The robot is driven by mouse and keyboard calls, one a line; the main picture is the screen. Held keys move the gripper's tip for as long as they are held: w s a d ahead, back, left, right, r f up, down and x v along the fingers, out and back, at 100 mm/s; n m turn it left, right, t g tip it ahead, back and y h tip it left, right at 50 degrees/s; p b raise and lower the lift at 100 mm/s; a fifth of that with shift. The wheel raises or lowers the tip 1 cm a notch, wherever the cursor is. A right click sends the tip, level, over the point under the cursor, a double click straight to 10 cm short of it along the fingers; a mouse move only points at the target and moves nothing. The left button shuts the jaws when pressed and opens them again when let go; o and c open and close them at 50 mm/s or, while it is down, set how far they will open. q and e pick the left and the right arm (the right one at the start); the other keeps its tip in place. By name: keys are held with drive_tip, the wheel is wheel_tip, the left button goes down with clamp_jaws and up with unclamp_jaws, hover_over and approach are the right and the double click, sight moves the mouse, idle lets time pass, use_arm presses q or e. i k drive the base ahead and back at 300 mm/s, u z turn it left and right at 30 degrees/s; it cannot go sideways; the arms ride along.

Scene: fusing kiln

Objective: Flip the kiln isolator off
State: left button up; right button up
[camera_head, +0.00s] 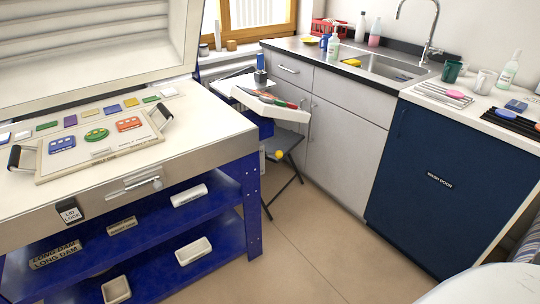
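The kiln (215,135) stands at the left on a blue stand, with its pale lid (90,40) raised. A metal handle or latch (138,186) is on its front face. A small dark box with a "LID LOCK" label (70,213) sits further left on that face. I cannot make out anything marked as the kiln isolator in this view. Neither of my grippers shows.
A tray (120,151) with black handles and coloured glass pieces lies on the kiln. Pale moulds (195,251) sit on the blue shelves (150,270). A folding stool (285,150), grey cabinets (345,125) and a navy door (430,185) stand beyond. The middle floor (320,245) is clear.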

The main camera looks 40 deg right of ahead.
sight(278, 154)
drive_tip(key=k, duration=0.65)
drive_tip(key=z, duration=0.65)
drive_tip(key=i, duration=1.4)
drive_tip(key=u, duration=0.5)
